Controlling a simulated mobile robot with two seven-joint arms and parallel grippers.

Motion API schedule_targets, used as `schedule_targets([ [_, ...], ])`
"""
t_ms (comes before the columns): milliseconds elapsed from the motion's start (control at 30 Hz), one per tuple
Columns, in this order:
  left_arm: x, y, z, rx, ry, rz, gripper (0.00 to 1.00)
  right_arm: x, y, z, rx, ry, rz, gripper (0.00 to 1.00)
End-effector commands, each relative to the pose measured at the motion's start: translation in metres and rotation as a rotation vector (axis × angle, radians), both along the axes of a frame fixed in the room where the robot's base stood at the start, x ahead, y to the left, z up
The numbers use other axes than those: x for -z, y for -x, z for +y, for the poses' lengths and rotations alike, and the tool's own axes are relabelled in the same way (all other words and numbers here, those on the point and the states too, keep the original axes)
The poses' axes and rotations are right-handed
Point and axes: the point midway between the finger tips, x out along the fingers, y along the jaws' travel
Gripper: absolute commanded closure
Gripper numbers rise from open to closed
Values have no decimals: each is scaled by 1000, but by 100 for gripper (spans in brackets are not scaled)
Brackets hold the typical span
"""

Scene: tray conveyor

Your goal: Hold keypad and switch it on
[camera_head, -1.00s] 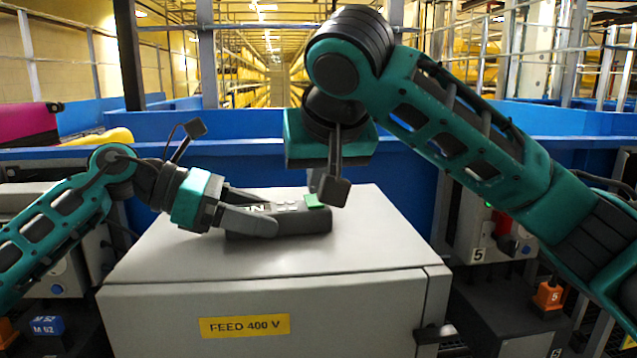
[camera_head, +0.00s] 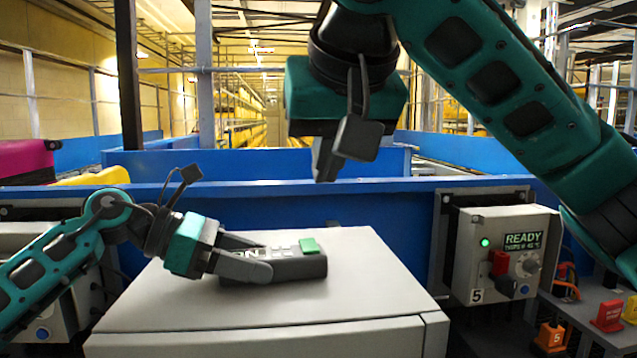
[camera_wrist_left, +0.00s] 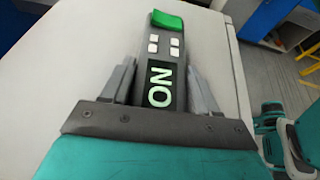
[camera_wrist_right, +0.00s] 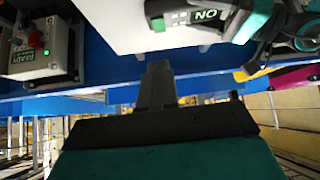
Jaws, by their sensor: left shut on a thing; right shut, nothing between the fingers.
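The keypad (camera_head: 300,264) is a dark box with pale buttons, a green button at its far end and a display reading ON in the left wrist view (camera_wrist_left: 160,84). It lies on or just over the grey cabinet top (camera_head: 190,305); a gap cannot be told. My left gripper (camera_head: 262,258) is shut on the keypad's near end, one finger along each side. My right gripper (camera_head: 325,160) is shut and empty, raised above and behind the keypad, clear of it. In the right wrist view its closed fingers (camera_wrist_right: 157,85) point toward the cabinet, with the keypad (camera_wrist_right: 190,16) beyond.
A grey control box (camera_head: 500,256) at the right shows a green light and READY. Blue conveyor walls (camera_head: 250,210) run behind the cabinet. Orange and red tagged blocks (camera_head: 550,336) sit at the lower right. The cabinet top around the keypad is bare.

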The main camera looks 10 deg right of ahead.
Motion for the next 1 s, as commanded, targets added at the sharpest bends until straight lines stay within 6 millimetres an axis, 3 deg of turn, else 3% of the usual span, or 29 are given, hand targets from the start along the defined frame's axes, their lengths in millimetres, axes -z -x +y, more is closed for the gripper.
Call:
schedule_targets([
  [200, 0, 0, 0, 0, 0, 0, 79, -10, 13, -2, 1, 1, -1, 100],
  [600, 0, 0, 0, -1, 0, 0, 79, -11, 14, -1, -1, -1, 1, 100],
  [633, 0, 0, 0, -1, 0, 0, 40, -11, 14, -1, -1, -1, 1, 100],
  [933, 0, 0, 0, -1, 0, 0, 11, -11, 14, -1, -1, -1, 1, 100],
  [1000, 0, 0, 0, -1, 0, 0, 11, -11, 14, -1, -1, -1, 1, 100],
])
